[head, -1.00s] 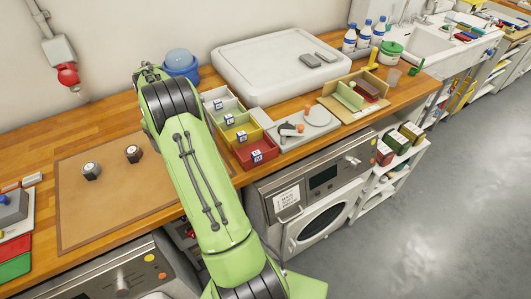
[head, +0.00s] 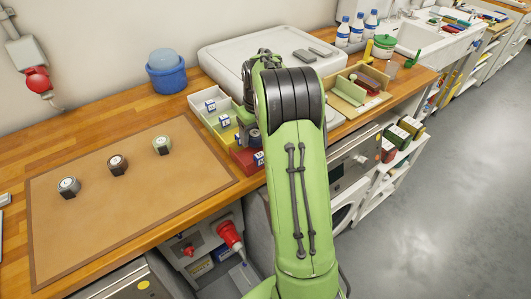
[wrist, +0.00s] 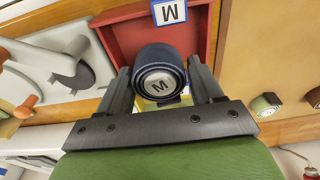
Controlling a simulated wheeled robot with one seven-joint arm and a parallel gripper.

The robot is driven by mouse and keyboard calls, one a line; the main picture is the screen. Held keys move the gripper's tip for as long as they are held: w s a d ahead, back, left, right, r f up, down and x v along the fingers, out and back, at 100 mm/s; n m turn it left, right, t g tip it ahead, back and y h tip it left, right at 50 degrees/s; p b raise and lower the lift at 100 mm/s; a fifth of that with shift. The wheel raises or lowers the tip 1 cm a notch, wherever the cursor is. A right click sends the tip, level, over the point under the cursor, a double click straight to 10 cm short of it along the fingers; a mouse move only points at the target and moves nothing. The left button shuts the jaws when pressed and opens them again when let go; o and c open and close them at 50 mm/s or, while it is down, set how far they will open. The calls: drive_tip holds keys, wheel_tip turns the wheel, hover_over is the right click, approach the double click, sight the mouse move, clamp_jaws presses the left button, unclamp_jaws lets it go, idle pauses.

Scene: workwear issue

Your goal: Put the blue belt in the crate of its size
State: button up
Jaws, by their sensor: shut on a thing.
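The blue belt (wrist: 158,55) is a dark blue roll with a round end disc marked M, in the wrist view. My gripper (wrist: 160,82) is shut on it, one finger on each side. The belt is over the red crate (wrist: 118,38), whose white tag (wrist: 169,12) reads M. I cannot tell how high the belt is above the crate floor. In the head view the red crate (head: 242,161) is at the near end of the crate row, partly hidden by my arm. The yellow crate (head: 228,136) and pale crates (head: 203,117) stand behind it.
A brown mat (head: 130,215) at left carries a dark roll (head: 68,187), a brown roll (head: 118,165) and a green roll (head: 162,145). A blue tub (head: 167,75) stands behind. A wooden divided tray (head: 350,105) is right of my arm.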

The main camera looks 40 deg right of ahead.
sight(256, 134)
wheel_tip(256, 134, down, 6)
drive_tip(key=shift+f+b, duration=0.15)
drive_tip(key=shift+b, duration=0.4)
drive_tip(key=shift+f, duration=0.15)
drive_tip(key=o, duration=1.2)
drive_tip(key=shift+o, duration=0.2)
drive_tip(key=r+p, duration=0.1)
drive_tip(key=r, duration=0.3)
drive_tip(key=s+r, duration=0.1)
drive_tip(key=r, duration=0.3)
drive_tip(key=r+p, duration=0.1)
drive_tip(key=r, duration=0.3)
drive_tip(key=shift+s+r+p, duration=0.1)
drive_tip(key=shift+s+p, duration=0.05)
drive_tip(key=shift+p, duration=0.15)
drive_tip(key=s+a+r+t, duration=0.1)
drive_tip(key=s+a+r, duration=0.4)
drive_tip(key=s+a, duration=0.35)
drive_tip(key=s+a+r+t, duration=0.2)
drive_tip(key=s+a+r, duration=0.3)
drive_tip(key=s+a, duration=0.3)
drive_tip(key=s+a+f+t, duration=0.1)
drive_tip(key=s+a+f, duration=0.2)
drive_tip(key=s, duration=0.5)
drive_tip(key=shift+a+n, duration=0.3)
drive_tip(key=shift+a, duration=0.55)
